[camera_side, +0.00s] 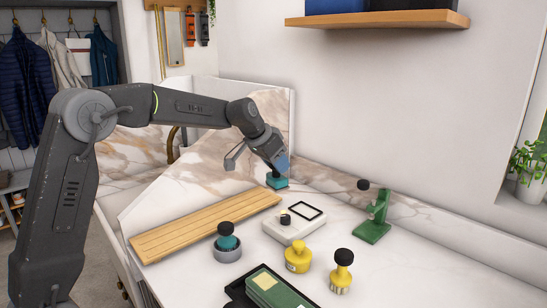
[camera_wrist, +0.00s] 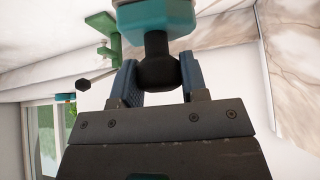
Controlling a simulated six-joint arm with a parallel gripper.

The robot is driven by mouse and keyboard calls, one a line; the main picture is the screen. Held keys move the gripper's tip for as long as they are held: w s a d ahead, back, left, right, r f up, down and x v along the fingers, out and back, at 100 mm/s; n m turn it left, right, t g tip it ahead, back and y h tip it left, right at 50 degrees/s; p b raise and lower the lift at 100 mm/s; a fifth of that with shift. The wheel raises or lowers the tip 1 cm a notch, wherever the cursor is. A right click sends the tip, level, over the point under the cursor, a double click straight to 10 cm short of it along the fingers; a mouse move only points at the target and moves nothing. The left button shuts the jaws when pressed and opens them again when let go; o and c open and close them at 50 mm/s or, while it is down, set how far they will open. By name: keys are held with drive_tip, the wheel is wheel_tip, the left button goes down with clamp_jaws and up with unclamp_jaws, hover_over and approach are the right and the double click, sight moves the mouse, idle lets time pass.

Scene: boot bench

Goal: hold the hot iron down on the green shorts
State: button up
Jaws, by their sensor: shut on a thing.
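No iron and no green shorts show in either view. My gripper (camera_side: 279,164) is at the back of the white bench top, near the marbled back wall. It is shut on the black ball knob (camera_wrist: 158,72) of a teal tool. The teal body (camera_side: 277,181) shows just below my fingers in the side view and fills the top middle of the wrist view (camera_wrist: 157,15). The knob is hidden by my fingers in the side view. I cannot tell whether the tool touches the bench.
A slatted wooden board (camera_side: 190,230), a white device (camera_side: 286,228) and a green stand (camera_side: 375,222) surround it. In front are a grey dish (camera_side: 227,254) holding a black-knobbed teal tool, a yellow pot (camera_side: 298,259), a yellow-bodied tool (camera_side: 341,275) and a black tray (camera_side: 237,291). The right side is clear.

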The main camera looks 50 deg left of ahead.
drive_tip(key=shift+s+d+f+m+g+h, duration=0.25)
drive_tip(key=shift+s+d+f+m, duration=0.8)
drive_tip(key=shift+s+d, duration=1.85)
drive_tip(key=shift+s+d+f+m+h, duration=0.5)
drive_tip(key=shift+s+d+f, duration=1.15)
drive_tip(key=shift+s+d, duration=1.25)
drive_tip(key=shift+s+d+f+m+g+h, duration=0.25)
drive_tip(key=shift+s+d+f+m, duration=0.8)
drive_tip(key=shift+s+d, duration=1.85)
drive_tip(key=shift+s+a+f+n, duration=0.15)
drive_tip(key=shift+s+a+f, duration=0.15)
drive_tip(key=shift+f, duration=0.3)
drive_tip(key=shift+s+a+f+n, duration=0.15)
drive_tip(key=shift+s+a+f, duration=0.1)
drive_tip(key=shift+f, duration=0.35)
